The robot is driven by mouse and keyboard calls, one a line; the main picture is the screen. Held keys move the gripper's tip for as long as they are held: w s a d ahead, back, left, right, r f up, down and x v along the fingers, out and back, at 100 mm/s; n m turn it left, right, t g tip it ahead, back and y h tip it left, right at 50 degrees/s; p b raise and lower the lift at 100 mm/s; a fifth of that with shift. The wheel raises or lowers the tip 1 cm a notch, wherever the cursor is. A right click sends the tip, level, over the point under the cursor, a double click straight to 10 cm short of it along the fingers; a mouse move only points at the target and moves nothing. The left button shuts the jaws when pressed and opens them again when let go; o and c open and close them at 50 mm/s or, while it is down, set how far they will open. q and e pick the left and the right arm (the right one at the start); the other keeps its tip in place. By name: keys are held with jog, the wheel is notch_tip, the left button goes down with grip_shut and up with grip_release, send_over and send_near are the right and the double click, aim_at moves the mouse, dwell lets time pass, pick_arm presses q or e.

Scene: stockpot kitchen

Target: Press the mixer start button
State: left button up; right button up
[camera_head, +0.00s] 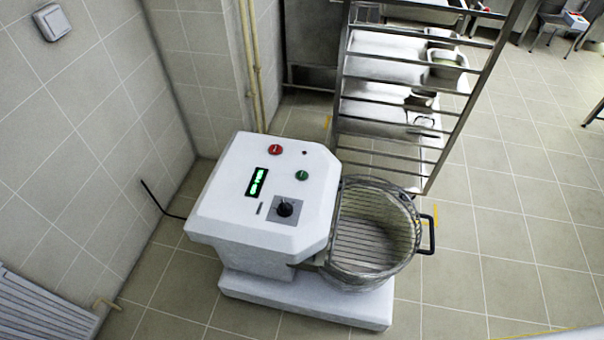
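The mixer (222,206) is a white machine standing on the tiled floor in the middle of the head view. Its sloped top panel carries a red button (275,150), a green button (302,175), a lit green display (257,182) and a black knob (285,208). The labels on the buttons are too small to read. A round metal bowl with a wire guard (375,235) sits at the mixer's right side, with a black handle (431,235). Neither of my grippers is in view, and nothing covers the panel.
A metal rack (388,153) with several shelves stands right behind the mixer, close to the bowl. Tiled walls and yellowish pipes (252,60) are behind and left. A white ribbed panel (40,312) is at bottom left. The floor (500,230) at right is clear.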

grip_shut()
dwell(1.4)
